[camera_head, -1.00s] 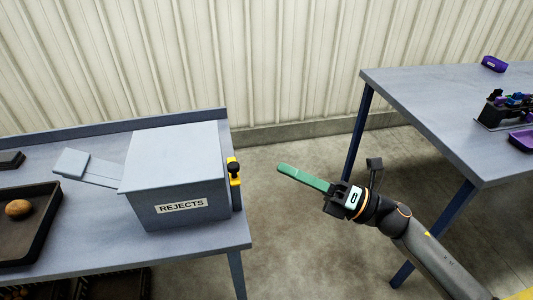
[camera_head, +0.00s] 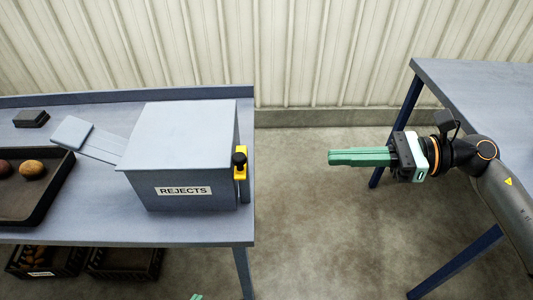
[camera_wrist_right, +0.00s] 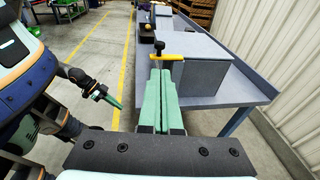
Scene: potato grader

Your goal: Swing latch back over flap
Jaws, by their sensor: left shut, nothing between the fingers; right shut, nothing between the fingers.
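The yellow latch (camera_head: 241,171) with its black knob (camera_head: 239,158) is on the right side of the grey REJECTS box (camera_head: 190,135). In the right wrist view the latch (camera_wrist_right: 171,57) shows as a level yellow bar at the box's upper left, its knob on top. The flap cannot be told apart from the box's grey end face. My right gripper (camera_head: 332,157) is shut and empty, apart from the latch and to its right, green fingers pointing at the box. My left gripper (camera_head: 196,297) shows only a green tip at the bottom edge; in the right wrist view it (camera_wrist_right: 118,105) hangs shut, away from the box.
The box stands on a grey table (camera_head: 95,228) with a raised back edge. A dark tray (camera_head: 65,185) with potatoes is at left, with a chute between. Crates (camera_head: 125,262) sit below. Another table (camera_head: 480,85) stands at right. Open floor lies between the tables.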

